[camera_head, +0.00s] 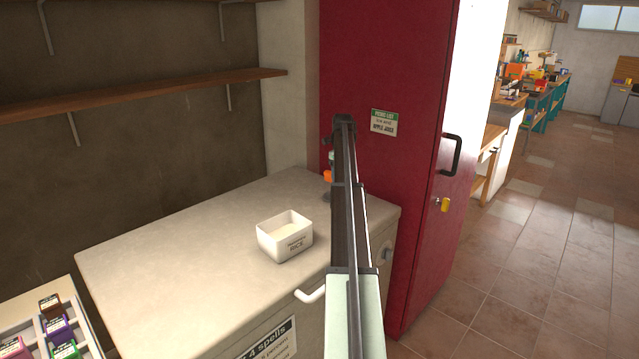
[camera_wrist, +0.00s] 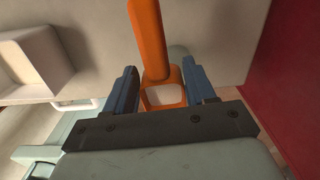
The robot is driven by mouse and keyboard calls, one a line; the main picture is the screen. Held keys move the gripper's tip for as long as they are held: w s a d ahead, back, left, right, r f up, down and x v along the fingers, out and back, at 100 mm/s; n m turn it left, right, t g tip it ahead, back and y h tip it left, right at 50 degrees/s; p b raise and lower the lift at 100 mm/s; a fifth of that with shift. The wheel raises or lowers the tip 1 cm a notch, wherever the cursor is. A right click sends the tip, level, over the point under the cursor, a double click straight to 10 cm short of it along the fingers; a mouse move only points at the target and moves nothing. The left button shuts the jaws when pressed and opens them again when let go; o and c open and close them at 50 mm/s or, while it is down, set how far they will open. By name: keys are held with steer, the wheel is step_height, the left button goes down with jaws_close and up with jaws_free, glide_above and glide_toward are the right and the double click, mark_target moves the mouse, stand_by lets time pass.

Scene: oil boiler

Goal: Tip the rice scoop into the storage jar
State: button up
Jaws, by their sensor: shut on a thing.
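My gripper (camera_wrist: 160,78) is shut on an orange tool, which I take to be the rice scoop (camera_wrist: 148,40). In the wrist view its handle runs up out of the picture from between the blue-grey fingers, and a squarish loop shows between them. The scoop's bowl and any load are not visible there. In the head view only a small orange part (camera_head: 328,176) shows left of my arm, which hides most of the gripper. A white open tub (camera_head: 285,237) labelled RICE stands on the counter, left of my gripper. I cannot make out a storage jar in either view.
The pale counter (camera_head: 180,235) is mostly clear left of the tub. A red cabinet (camera_head: 410,60) rises at its right end. A white handle (camera_head: 310,295) juts from the counter's front. A rack of small coloured boxes (camera_head: 55,325) stands at lower left, and a wooden shelf (camera_head: 140,95) hangs above.

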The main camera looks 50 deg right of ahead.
steer(key=shift+s+d+m, duration=0.25)
steer(key=shift+d, duration=0.35)
steer(key=shift+s+d+m, duration=0.25)
steer(key=shift+d, duration=0.35)
steer(key=shift+s+d+r+t, duration=0.15)
steer(key=shift+r+t, duration=0.3)
steer(key=shift+t, duration=0.65)
steer(key=shift+s+d+r+t, duration=0.15)
steer(key=shift+r+t, duration=0.25)
steer(key=shift+t, duration=0.7)
steer(key=shift+s+r+t, duration=0.15)
steer(key=shift+r+t, duration=0.1)
steer(key=shift+t, duration=0.85)
steer(key=shift+s, duration=0.1)
